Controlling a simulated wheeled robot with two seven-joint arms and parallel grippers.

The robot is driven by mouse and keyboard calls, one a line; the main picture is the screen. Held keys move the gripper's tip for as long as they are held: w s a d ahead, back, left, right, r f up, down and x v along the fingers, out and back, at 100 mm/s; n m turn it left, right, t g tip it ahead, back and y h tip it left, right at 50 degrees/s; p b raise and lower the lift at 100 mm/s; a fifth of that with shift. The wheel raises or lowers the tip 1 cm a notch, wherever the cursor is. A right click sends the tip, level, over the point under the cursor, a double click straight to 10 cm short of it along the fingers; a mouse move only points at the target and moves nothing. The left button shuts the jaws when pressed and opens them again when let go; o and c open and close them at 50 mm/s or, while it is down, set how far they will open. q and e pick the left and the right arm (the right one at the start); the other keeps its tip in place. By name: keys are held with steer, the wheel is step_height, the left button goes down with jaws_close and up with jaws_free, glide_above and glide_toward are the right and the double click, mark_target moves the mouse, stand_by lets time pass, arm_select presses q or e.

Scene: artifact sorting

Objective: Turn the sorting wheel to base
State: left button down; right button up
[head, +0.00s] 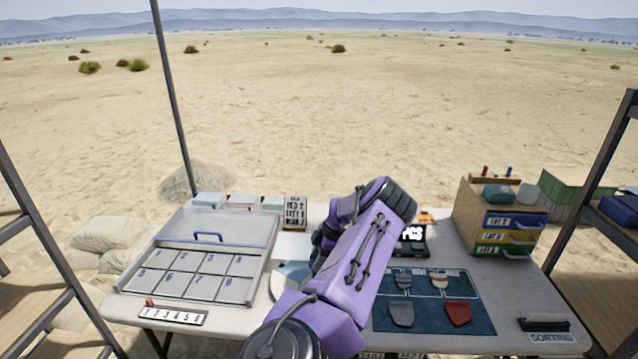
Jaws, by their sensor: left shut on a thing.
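The sorting wheel (281,280) lies flat on the table, left of the middle. Only the left part of its pale disc with a bluish section shows; my purple left arm covers the rest. My left gripper (318,246) comes down over the wheel behind the forearm. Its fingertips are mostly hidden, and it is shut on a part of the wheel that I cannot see. Which section faces the base mark is hidden. My right gripper is not in view.
A numbered tray with a clear lid (190,268) stands on the left. A blue mat (432,328) with several sherds lies right of my arm. A drawer cabinet (467,215) stands at the back right, a dark stamp-like block (544,324) at the front right.

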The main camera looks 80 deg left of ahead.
arm_select(q)
steer(key=c, duration=0.6)
jaws_free()
steer(key=b+v, duration=0.1)
steer(key=v, duration=0.9)
steer(key=shift+w+r+b, duration=0.15)
steer(key=shift+w+b, duration=0.05)
steer(key=shift+b, duration=0.15)
